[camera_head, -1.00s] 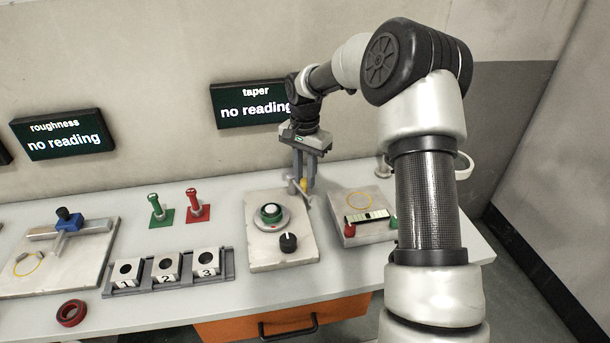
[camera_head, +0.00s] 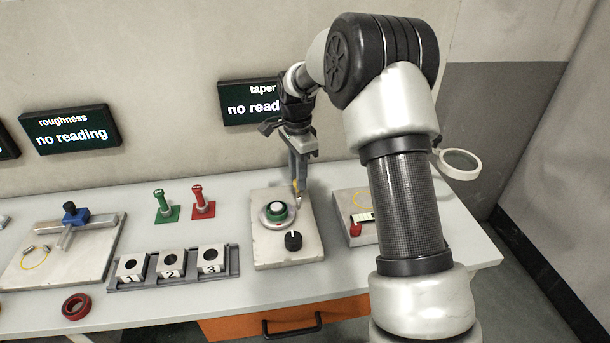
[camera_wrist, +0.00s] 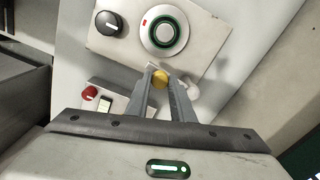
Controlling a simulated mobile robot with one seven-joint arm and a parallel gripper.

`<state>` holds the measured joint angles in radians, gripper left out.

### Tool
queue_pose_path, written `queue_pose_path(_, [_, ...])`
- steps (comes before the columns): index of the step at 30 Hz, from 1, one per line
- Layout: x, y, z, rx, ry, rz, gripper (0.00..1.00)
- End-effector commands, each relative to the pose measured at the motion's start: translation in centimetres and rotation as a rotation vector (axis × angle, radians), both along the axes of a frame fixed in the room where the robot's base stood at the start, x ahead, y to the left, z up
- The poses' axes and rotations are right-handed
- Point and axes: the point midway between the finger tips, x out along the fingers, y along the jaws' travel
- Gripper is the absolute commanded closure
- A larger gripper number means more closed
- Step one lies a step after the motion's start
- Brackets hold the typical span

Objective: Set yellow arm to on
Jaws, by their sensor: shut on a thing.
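The yellow arm shows as a yellow knob (camera_wrist: 160,79) between my fingertips in the wrist view. In the head view the knob (camera_head: 296,186) is mostly covered by the fingers. It is at the back right of a pale plate (camera_head: 262,254), which carries a round dial with a green ring (camera_head: 277,211) and a black knob (camera_head: 293,241). My gripper (camera_head: 299,191) points down and is shut on the yellow knob. In the wrist view my gripper (camera_wrist: 160,80) has one finger on each side of it. No on or off marking is readable.
A second pale plate with a red knob (camera_head: 355,230) lies to the right, partly behind my arm. A numbered block rack (camera_head: 233,261) and green and red pegs stand left. A taper display (camera_head: 240,109) reading "no reading" hangs behind. A ring-shaped holder (camera_head: 459,163) stands back right.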

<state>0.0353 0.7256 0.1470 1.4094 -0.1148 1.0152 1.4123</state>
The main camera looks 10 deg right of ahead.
Motion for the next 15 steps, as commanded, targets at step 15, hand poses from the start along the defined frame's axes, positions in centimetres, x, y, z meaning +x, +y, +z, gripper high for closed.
queue_pose_path(15, [1.1, 2.7, 0.3, -0.001, -0.004, -0.384, 1.0])
